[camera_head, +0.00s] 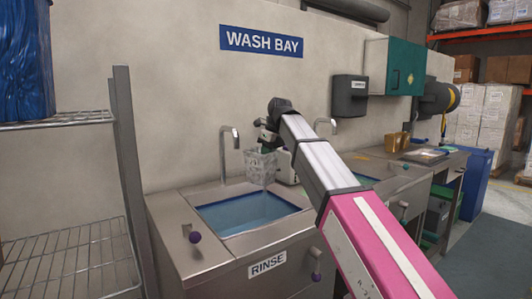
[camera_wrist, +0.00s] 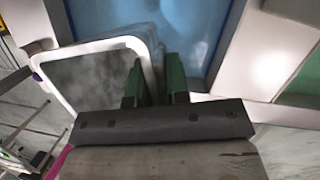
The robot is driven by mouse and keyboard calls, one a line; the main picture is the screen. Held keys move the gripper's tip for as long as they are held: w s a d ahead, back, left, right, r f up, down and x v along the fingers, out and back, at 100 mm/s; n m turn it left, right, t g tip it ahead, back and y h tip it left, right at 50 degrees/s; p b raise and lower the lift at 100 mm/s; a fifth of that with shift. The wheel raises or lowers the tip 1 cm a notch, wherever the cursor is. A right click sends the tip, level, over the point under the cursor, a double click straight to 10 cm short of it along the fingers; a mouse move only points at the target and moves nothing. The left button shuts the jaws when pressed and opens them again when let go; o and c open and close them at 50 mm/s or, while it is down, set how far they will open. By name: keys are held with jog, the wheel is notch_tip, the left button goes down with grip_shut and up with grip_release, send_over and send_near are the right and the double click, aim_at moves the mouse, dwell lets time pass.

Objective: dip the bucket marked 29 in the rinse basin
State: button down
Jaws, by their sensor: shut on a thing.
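My gripper (camera_head: 268,135) is over the back of the rinse basin (camera_head: 243,212), which holds blue water and has a RINSE sign on its front. A pale grey bucket (camera_head: 261,168) hangs below the gripper, above the water near the basin's back edge. In the wrist view, the bucket (camera_wrist: 95,80) shows a white rim and a dark inside, left of my green fingers (camera_wrist: 155,82). The fingers are shut on the bucket at its right side. The number on it cannot be read. Blue water of the basin (camera_wrist: 195,25) shows beyond the fingers.
A tap (camera_head: 228,150) stands behind the basin, left of the bucket. A second basin (camera_head: 368,180) and tap (camera_head: 325,126) are to the right, partly behind my arm. A wire rack (camera_head: 70,120) stands at left. A black dispenser (camera_head: 350,95) hangs on the wall.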

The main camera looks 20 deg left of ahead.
notch_tip(320, 180, down, 27)
jog(key=shift+f, duration=0.15)
dwell(2.2)
dwell(2.2)
notch_tip(320, 180, up, 23)
dwell(2.3)
